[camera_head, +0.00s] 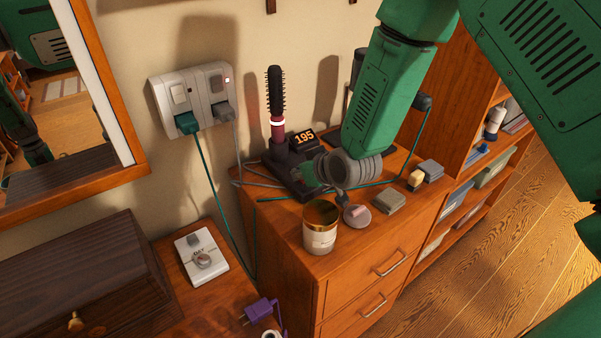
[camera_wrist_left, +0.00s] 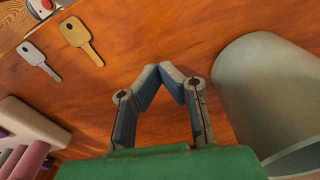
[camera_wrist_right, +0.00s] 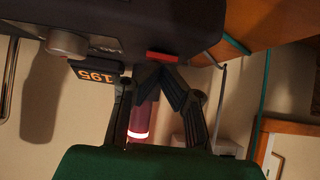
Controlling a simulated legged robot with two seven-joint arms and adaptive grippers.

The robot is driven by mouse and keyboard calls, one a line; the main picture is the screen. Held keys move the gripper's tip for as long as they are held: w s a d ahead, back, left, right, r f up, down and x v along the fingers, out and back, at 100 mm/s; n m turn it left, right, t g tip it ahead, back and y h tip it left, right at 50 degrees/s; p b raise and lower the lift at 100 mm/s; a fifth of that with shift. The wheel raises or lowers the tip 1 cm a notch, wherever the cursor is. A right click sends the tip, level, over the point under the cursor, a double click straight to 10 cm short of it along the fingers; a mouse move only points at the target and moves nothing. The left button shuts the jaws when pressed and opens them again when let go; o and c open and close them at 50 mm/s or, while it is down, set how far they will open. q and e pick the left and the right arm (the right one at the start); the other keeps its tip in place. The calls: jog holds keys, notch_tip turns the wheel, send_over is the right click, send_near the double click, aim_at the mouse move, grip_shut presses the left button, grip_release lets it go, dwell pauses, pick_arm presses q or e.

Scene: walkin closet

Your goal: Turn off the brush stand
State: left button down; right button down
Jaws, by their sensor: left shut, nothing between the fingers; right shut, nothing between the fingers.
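The brush stand (camera_head: 283,160) is a dark unit on the wooden cabinet, with an upright round hot brush (camera_head: 276,95) whose ring glows white. Its display (camera_head: 304,137) reads 195 and is lit. In the right wrist view the stand's dark body (camera_wrist_right: 150,20) fills the top, with a red switch (camera_wrist_right: 164,57) on its edge. My right gripper (camera_wrist_right: 160,73) is shut and empty, its tips right at the red switch; I cannot tell if they touch. In the head view its fingers are mostly hidden by my wrist. My left gripper (camera_wrist_left: 166,70) is shut and empty above a wooden surface.
A wall outlet (camera_head: 190,98) holds a teal plug (camera_head: 187,122) and a grey plug (camera_head: 224,112). A gold-rimmed cup (camera_head: 320,235) stands before the stand, with small blocks to its right.

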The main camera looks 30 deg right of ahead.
pick_arm(q)
jog(key=shift+w, duration=0.1)
pick_arm(e)
jog(key=shift+w, duration=0.4)
